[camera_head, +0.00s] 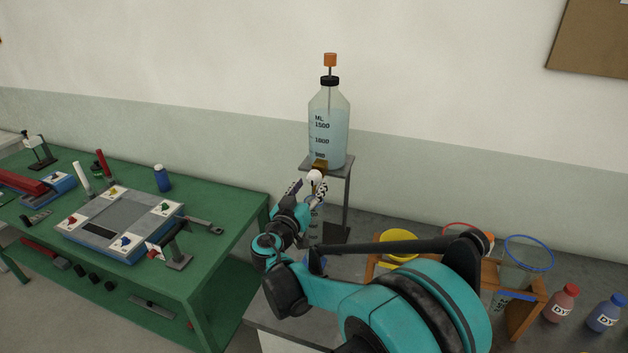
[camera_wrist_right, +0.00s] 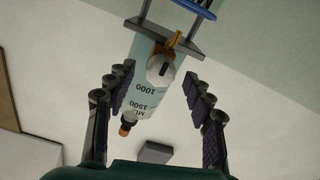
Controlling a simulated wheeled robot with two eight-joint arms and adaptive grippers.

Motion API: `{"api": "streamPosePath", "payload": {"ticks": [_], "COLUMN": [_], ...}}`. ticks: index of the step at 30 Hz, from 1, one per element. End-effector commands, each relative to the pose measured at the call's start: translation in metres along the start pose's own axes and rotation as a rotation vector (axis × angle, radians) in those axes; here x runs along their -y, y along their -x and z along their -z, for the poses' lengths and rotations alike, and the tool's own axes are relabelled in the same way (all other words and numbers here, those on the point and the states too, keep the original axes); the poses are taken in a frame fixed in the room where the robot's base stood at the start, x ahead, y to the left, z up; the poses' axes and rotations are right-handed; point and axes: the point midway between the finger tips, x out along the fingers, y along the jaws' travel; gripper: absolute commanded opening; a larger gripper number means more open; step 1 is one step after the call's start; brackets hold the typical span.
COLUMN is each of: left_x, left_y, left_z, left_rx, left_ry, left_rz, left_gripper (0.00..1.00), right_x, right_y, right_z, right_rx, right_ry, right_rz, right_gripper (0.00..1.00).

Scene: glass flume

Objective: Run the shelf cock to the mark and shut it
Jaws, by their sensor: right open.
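A clear bottle (camera_head: 329,130) of pale blue liquid, marked in ML, stands upright on a small grey shelf stand (camera_head: 345,185). An orange-capped rod rises from its black cap. The brass cock (camera_head: 320,165) with a white knob (camera_head: 314,175) is at the bottle's foot. My right gripper (camera_head: 312,188) is at the knob. In the right wrist view, the right gripper (camera_wrist_right: 158,92) is open, its fingers on either side of the white knob (camera_wrist_right: 160,70) and apart from it. The bottle (camera_wrist_right: 146,85) appears inverted there. What stands under the cock is mostly hidden by my arm. My left gripper is out of view.
A wooden rack (camera_head: 526,317) holds a blue-rimmed clear vessel (camera_head: 525,268) on the right, partly behind my arm. A red bottle (camera_head: 562,303) and a blue bottle (camera_head: 605,314) stand beside it. A green bench (camera_head: 215,260) with apparatus is on the left.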

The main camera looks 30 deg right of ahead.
Motion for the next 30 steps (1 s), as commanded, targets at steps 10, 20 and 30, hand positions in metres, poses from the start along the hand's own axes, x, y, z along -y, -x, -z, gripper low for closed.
{"api": "streamPosePath", "payload": {"ticks": [10, 20, 30], "left_x": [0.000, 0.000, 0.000], "left_y": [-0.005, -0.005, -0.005], "left_z": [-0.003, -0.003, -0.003], "left_rx": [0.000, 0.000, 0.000], "left_ry": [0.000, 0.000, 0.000], "left_rz": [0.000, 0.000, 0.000], "left_gripper": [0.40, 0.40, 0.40], "right_x": [0.000, 0.000, 0.000], "right_y": [-0.036, -0.037, -0.037], "right_z": [0.000, 0.000, 0.000], "right_rx": [0.001, 0.001, 0.002], "right_ry": [0.001, 0.001, 0.008], "right_rz": [0.001, 0.001, 0.001], "right_gripper": [0.53, 0.29, 0.03]}}
